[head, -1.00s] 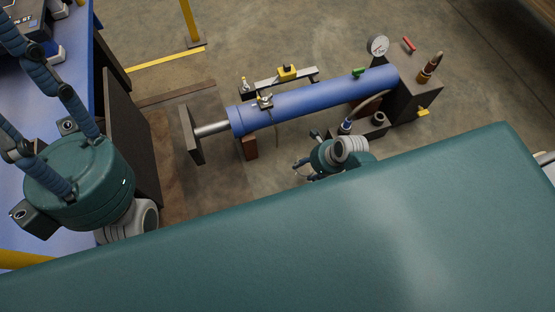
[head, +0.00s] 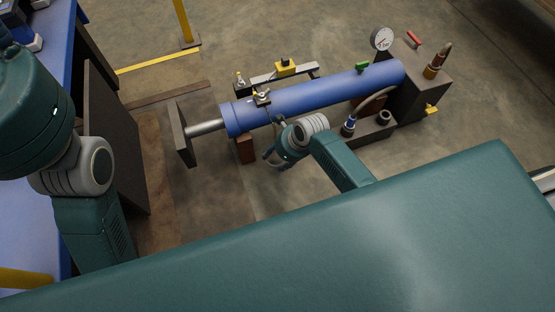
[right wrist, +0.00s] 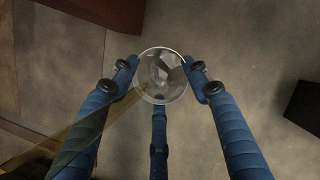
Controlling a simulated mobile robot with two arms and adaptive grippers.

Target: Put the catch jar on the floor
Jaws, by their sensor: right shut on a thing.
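The catch jar (right wrist: 162,76) is a clear, round glass vessel in the right wrist view. It sits between the blue fingertips of my right gripper (right wrist: 160,78), which is shut on it. In the head view my right gripper (head: 272,155) points down in front of the blue cylinder, left of its hose fitting; the jar there is small and mostly hidden. The concrete floor (head: 225,185) lies below; I cannot tell how high the jar is above it.
A blue cylinder (head: 310,98) with a rod, plate and brown end block (head: 405,88) lies behind my right gripper. A gauge (head: 382,38) stands at its far end. A blue table (head: 30,215) and dark panel (head: 118,135) are left. Floor before the cylinder's left end is open.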

